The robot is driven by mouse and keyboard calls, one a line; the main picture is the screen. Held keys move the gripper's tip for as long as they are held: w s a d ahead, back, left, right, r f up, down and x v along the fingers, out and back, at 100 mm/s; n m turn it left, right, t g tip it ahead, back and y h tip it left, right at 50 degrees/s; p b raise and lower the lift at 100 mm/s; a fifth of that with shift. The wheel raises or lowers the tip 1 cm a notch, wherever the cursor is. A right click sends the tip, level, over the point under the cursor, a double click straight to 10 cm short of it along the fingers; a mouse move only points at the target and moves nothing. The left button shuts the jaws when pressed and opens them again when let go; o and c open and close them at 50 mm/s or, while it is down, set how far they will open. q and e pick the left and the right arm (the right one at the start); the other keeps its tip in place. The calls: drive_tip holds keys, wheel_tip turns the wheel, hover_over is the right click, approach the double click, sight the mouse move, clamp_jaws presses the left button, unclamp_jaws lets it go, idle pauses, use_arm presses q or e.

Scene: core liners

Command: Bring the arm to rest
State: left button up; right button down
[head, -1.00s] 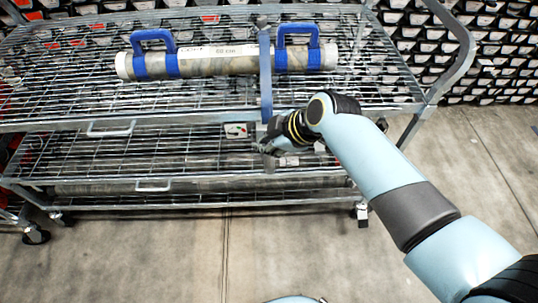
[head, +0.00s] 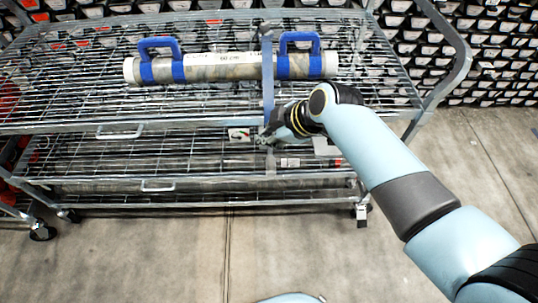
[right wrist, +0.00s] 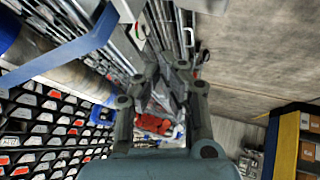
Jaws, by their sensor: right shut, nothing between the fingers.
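My right gripper (head: 264,137) is at the front edge of the wire cart, beside the lower end of the blue strap. In the right wrist view its fingers (right wrist: 172,75) are together with nothing between them. The right arm reaches in from the lower right of the head view. A core liner tube (head: 215,68) with two blue handles lies on the cart's top shelf, behind and above the gripper. My left gripper is not in view.
The blue strap (head: 268,85) runs down the front of the tube. Racks of boxes (head: 500,60) stand behind. The concrete floor (head: 150,265) in front is clear.

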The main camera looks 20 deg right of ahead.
drive_tip(key=s+d+r+m+g+h, duration=0.1)
drive_tip(key=s+d+r+m+h, duration=0.1)
drive_tip(key=s+d+r+m, duration=0.45)
drive_tip(key=s+d+r+m+g+h, duration=0.1)
drive_tip(key=s+d+r+m+h, duration=0.2)
drive_tip(key=s, duration=0.7)
drive_tip(key=s+d+r+m+g, duration=0.1)
drive_tip(key=s+d+r+m, duration=0.2)
drive_tip(key=s+d+r, duration=0.45)
wheel_tip(320, 180, down, 34)
drive_tip(key=s+b, duration=0.2)
drive_tip(key=b, duration=0.5)
drive_tip(key=s+f+g+b, duration=0.1)
drive_tip(key=s+f+b, duration=0.3)
drive_tip(key=s+f, duration=0.5)
drive_tip(key=s+f+g+b, duration=0.1)
drive_tip(key=s+f+b, duration=0.2)
drive_tip(key=s+f, duration=0.7)
wheel_tip(320, 180, down, 6)
drive_tip(key=shift+d+f+b, duration=0.1)
drive_tip(key=shift+d+b, duration=0.1)
drive_tip(key=shift+b, duration=0.15)
drive_tip(key=shift+s+m, duration=0.1)
drive_tip(key=shift+m, duration=0.15)
